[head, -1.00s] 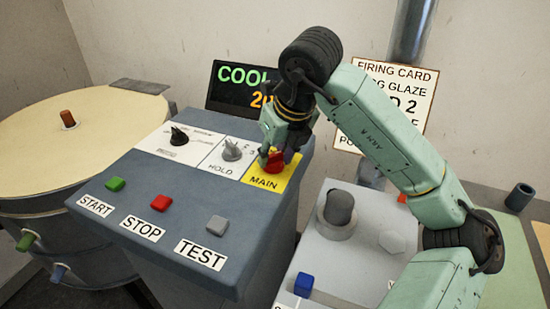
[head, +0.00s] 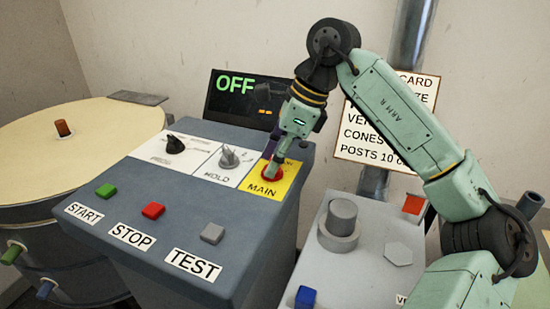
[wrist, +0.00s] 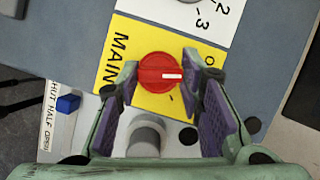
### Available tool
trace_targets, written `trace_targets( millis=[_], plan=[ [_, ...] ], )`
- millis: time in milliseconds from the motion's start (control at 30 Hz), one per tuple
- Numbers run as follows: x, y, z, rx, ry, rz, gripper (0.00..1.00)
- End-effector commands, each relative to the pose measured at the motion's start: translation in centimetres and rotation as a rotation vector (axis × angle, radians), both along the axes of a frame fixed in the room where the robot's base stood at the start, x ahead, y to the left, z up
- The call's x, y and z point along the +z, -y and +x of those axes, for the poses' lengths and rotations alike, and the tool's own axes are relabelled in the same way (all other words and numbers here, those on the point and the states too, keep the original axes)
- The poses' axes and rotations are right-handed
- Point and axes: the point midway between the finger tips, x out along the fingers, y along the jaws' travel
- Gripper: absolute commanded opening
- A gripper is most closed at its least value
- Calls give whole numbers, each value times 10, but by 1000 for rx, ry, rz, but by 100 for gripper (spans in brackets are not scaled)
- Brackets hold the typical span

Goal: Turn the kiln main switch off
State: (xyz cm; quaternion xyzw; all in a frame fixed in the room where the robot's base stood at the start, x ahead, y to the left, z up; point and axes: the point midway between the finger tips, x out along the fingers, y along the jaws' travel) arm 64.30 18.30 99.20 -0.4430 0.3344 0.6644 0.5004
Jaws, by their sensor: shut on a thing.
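The kiln main switch is a red round knob (head: 272,174) on the yellow MAIN plate (head: 262,190), at the right end of the console's sloping top. My gripper (head: 276,163) reaches down onto it from above. In the wrist view the two purple-padded fingers sit on either side of the red knob (wrist: 158,72), shut on it. The knob's white pointer line points right in that view, and an "O" of a partly hidden label shows near the right finger. The display (head: 236,98) behind the console reads OFF in green.
A HOLD knob (head: 229,158) and a black knob (head: 175,145) stand left of the switch. START (head: 106,190), STOP (head: 153,211) and TEST (head: 212,233) buttons line the front. A grey panel with a cylinder (head: 341,218) stands close on the right.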

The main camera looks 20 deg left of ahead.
Motion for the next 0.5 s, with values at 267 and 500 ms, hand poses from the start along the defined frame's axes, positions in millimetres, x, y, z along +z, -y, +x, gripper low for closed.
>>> trace_targets(
  millis=[267, 500],
  plan=[
    [1, -1, 1, 238, 0, -1, 6],
    [1, -2, 2, 386, 1, 0, 6]
  ],
)
